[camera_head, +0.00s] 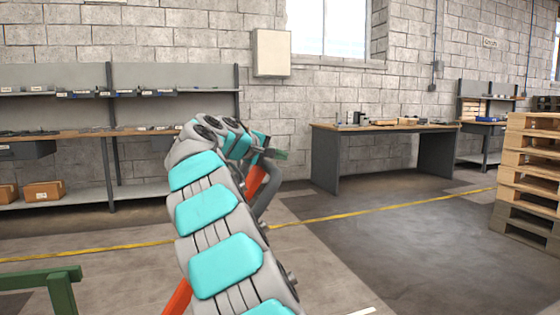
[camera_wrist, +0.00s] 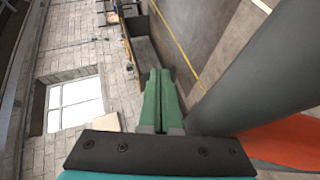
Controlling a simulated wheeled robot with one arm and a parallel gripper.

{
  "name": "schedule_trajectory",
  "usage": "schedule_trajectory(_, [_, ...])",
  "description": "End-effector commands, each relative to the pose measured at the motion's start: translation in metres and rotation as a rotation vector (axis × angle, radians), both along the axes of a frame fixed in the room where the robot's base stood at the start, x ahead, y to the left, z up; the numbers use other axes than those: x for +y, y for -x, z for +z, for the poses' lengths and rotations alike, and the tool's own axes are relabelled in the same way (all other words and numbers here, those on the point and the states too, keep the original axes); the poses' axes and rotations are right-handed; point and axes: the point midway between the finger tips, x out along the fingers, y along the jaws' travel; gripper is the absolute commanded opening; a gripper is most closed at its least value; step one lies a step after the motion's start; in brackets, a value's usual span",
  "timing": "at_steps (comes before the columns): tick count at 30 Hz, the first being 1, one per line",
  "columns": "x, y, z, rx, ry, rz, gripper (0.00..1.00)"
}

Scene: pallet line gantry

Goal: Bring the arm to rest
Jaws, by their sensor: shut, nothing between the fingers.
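My arm, grey with turquoise pads, rises through the middle of the head view and bends over at its top. My gripper (camera_head: 279,154) shows small and greenish at the arm's end, right of the bend, in front of the block wall. In the wrist view its two green fingers (camera_wrist: 160,88) lie together, shut, with nothing between them. The wrist view is turned on its side. A dark grey cylindrical part and an orange-red part fill its right side, close beside the gripper.
A workbench (camera_head: 385,128) with small items stands by the wall. Shelving (camera_head: 110,98) is at left, stacked pallets (camera_head: 530,180) at right, a green frame (camera_head: 40,279) at lower left. A grey box (camera_head: 271,53) hangs on the wall. The floor (camera_head: 400,235) right of my arm is clear.

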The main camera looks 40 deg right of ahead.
Motion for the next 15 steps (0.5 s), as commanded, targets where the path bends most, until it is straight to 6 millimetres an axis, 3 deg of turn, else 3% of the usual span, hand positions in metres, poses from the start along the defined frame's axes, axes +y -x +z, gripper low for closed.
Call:
schedule_trajectory(7, [0.027,0.019,0.020,-0.001,0.002,-0.004,0.00])
schedule_trajectory(15, [0.037,0.025,0.026,-0.002,0.002,-0.003,0.00])
